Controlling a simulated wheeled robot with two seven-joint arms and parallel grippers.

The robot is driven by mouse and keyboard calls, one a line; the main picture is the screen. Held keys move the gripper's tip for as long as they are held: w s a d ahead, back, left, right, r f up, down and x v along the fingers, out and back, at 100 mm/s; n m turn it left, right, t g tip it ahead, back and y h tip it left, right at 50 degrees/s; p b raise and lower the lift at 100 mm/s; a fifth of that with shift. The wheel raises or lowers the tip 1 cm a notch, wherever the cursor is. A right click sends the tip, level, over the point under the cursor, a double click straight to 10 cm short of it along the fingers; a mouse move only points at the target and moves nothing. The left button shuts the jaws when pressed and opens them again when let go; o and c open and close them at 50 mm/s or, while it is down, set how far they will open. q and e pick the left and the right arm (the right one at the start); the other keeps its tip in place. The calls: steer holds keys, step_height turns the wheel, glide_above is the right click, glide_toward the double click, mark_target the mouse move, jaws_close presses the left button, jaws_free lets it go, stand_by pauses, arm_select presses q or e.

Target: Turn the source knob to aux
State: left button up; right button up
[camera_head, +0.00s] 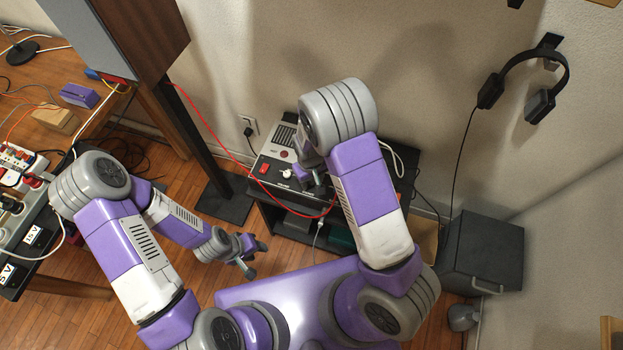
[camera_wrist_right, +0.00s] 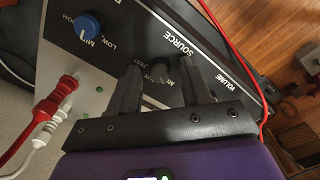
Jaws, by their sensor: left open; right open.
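The source knob (camera_wrist_right: 160,72) is small and black, on a black panel strip below the printed word SOURCE in the right wrist view. AUX and TEST markings show beside it, partly hidden. I cannot read its exact setting. My right gripper (camera_wrist_right: 158,67) is open, with one finger on each side of the knob; contact is not clear. In the head view my right gripper (camera_head: 308,177) is over the right part of the amplifier box (camera_head: 274,157), and the knob is hidden there. My left gripper (camera_head: 250,257) is open and empty, above the floor, away from the box.
A blue knob (camera_wrist_right: 89,26) sits beside the source knob, with red (camera_wrist_right: 62,92) and white (camera_wrist_right: 50,130) plugs nearby. A red cable (camera_head: 216,130) runs across to the box. A speaker stand (camera_head: 202,145) is left of it; a dark cabinet (camera_head: 482,252) is at right.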

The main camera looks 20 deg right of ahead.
steer(key=shift+c, duration=0.3)
jaws_close()
steer(key=m+p, duration=0.2)
steer(key=m, duration=0.3)
steer(key=shift+r+m, duration=0.1)
steer(key=shift+m, duration=0.3)
steer(key=m+p, duration=0.2)
steer(key=m, duration=0.3)
steer(key=shift+m, duration=0.4)
steer(key=shift+o, duration=0.3)
jaws_free()
